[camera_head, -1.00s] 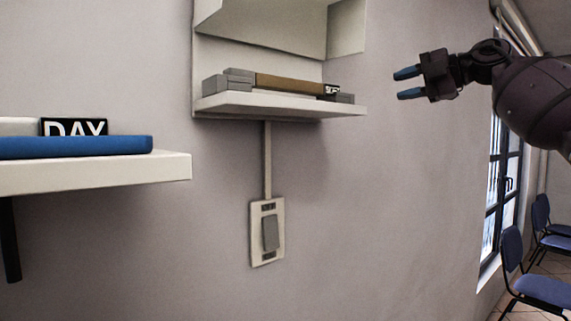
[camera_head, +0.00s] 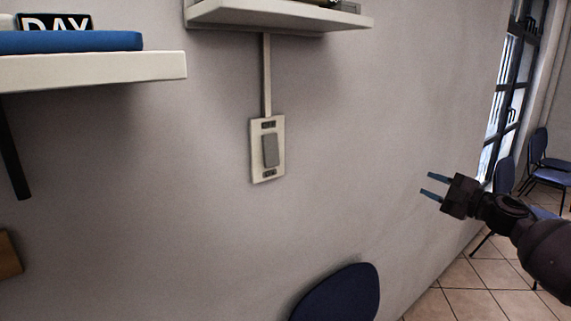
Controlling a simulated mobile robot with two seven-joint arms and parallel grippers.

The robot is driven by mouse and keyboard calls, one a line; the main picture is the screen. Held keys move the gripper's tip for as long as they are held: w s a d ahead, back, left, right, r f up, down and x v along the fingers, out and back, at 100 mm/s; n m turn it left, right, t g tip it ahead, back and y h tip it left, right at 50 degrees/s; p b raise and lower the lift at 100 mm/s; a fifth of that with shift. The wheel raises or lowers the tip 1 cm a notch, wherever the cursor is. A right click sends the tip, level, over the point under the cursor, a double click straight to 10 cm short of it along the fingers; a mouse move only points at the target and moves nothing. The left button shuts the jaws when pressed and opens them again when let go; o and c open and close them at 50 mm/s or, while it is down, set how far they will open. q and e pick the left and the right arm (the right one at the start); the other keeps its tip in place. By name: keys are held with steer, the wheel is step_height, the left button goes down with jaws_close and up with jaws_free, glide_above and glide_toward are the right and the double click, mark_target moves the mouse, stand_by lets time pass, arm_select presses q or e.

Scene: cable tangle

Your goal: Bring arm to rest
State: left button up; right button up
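My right gripper (camera_head: 433,185) is at the right of the head view, in front of the wall and above the tiled floor. Its two blue-tipped fingers point left and stand apart with nothing between them. My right arm comes in from the lower right edge. The gripper is clear of the wall switch, the shelves and the chairs in the picture. My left gripper and arm do not show.
A white shelf (camera_head: 95,70) with a blue book (camera_head: 70,41) juts out at upper left. Another shelf (camera_head: 280,17) is at top centre, above a wall switch (camera_head: 268,150). A dark blue chair (camera_head: 342,295) stands at bottom centre. Blue chairs (camera_head: 552,172) stand by the window at right.

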steer(key=s+d+f+m+h, duration=0.45)
steer(key=s+f, duration=0.45)
steer(key=f, duration=0.3)
steer(key=s+d+f+m+h, duration=0.3)
steer(key=s+d+f+h, duration=0.15)
steer(key=s+f, duration=0.6)
steer(key=s+d+f+m+g+h, duration=0.2)
steer(key=s+f, duration=0.5)
steer(key=s, duration=0.4)
steer(key=s+d+f+m+g+h, duration=0.25)
steer(key=s+f, duration=0.35)
steer(key=s, duration=0.5)
arm_select(q)
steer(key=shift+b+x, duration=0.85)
steer(key=shift+b, duration=0.65)
arm_select(e)
steer(key=a+f+m+t, duration=0.1)
steer(key=a+f+m, duration=0.2)
steer(key=a, duration=0.7)
steer(key=w+a+f+m, duration=0.1)
steer(key=a+f+m, duration=0.3)
steer(key=a, duration=0.7)
steer(key=shift+w+a+f+m+t+y, duration=0.15)
steer(key=shift+w+a+m+t+y, duration=0.1)
steer(key=shift+m+t+y, duration=0.25)
